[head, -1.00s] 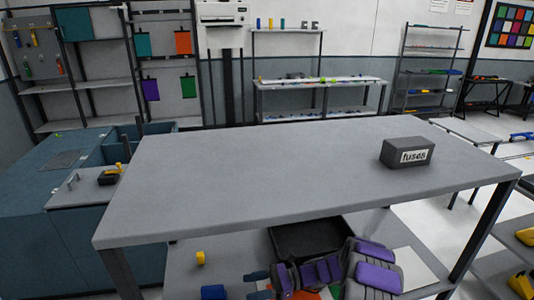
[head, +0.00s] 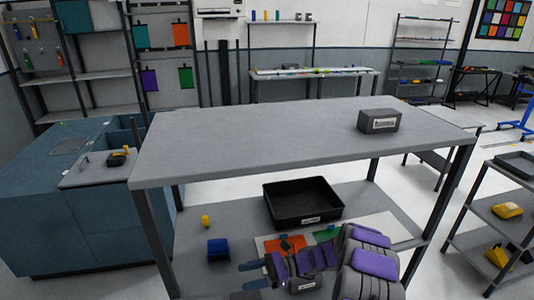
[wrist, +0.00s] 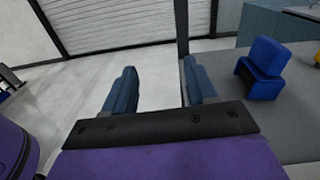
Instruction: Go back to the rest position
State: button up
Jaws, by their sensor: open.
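My gripper (head: 245,276) is in front of the table's lower shelf, at the bottom of the head view, with its blue fingers pointing left. In the wrist view the two blue fingers of my gripper (wrist: 159,85) stand wide apart, with only floor and part of a table leg showing between them. It is open and holds nothing. My purple and grey arm is folded at the lower right of the head view and hides part of the shelf.
A grey table (head: 250,140) bears a dark labelled box (head: 379,121). Its lower shelf (head: 365,200) holds a black tray (head: 300,203), a blue block-like item (head: 217,250), a yellow item (head: 206,221) and orange and green sheets. A shelf rack (head: 490,210) stands at right.

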jog(key=s+d+r+n+g+h, duration=0.25)
jog(key=s+r+n+h, duration=0.6)
jog(key=s+r, duration=0.7)
jog(key=s+d+r+n+t+h, duration=0.1)
jog(key=s+d+n+t+h, duration=0.4)
jog(key=s+d, duration=1.1)
jog(key=s+n+h, duration=0.1)
jog(key=s+h, duration=0.2)
jog(key=s, duration=0.1)
jog(key=shift+d+r+h, duration=0.2)
jog(key=shift+r+h, duration=0.1)
jog(key=shift+h, duration=0.05)
